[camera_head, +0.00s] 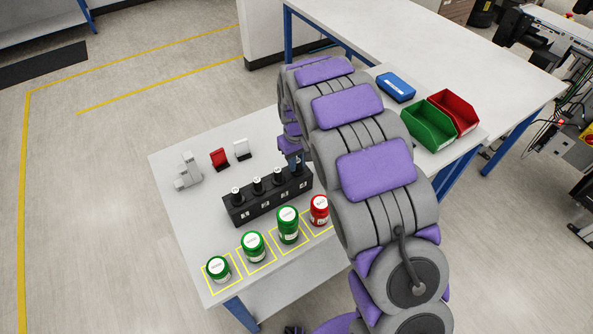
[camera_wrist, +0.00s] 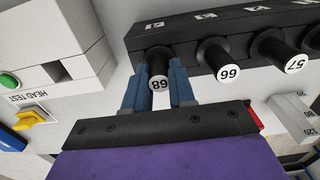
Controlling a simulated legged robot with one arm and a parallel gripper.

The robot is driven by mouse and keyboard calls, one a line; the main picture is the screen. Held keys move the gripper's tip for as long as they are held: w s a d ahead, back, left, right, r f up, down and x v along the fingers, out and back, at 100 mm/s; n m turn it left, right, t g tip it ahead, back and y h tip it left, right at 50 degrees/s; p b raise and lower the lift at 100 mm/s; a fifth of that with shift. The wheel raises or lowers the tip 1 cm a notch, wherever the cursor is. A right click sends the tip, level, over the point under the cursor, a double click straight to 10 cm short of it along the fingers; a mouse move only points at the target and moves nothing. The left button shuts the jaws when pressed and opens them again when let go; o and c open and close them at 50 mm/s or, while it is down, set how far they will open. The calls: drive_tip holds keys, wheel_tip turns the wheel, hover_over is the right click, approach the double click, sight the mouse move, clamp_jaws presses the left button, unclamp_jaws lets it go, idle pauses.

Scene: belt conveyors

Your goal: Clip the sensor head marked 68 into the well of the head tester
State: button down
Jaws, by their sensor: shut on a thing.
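The sensor head marked 68 (camera_wrist: 159,80) is a black cylinder with a white numbered cap. It is at the end of the black rack (camera_wrist: 150,40) in the wrist view and appears still seated there. My gripper (camera_wrist: 161,72) has its blue fingers on either side of this head, shut on it. In the head view my gripper (camera_head: 294,160) is at the rack's right end, partly hidden by my arm. The head tester (camera_wrist: 62,40) is a white box with a dark square opening, at the left of the wrist view. I cannot make it out in the head view.
Heads 66 (camera_wrist: 229,73) and 57 (camera_wrist: 294,64) stand beside the held one. A green button (camera_wrist: 9,82) and yellow switch (camera_wrist: 36,117) are on the tester side. Several jars, including a green one (camera_head: 288,225), stand in front of the rack.

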drive_tip(key=shift+r+p, duration=0.45)
drive_tip(key=shift+r, duration=0.6)
idle(0.9)
drive_tip(key=shift+r+p, duration=1.25)
drive_tip(key=shift+r, duration=2)
drive_tip(key=shift+d, duration=0.1)
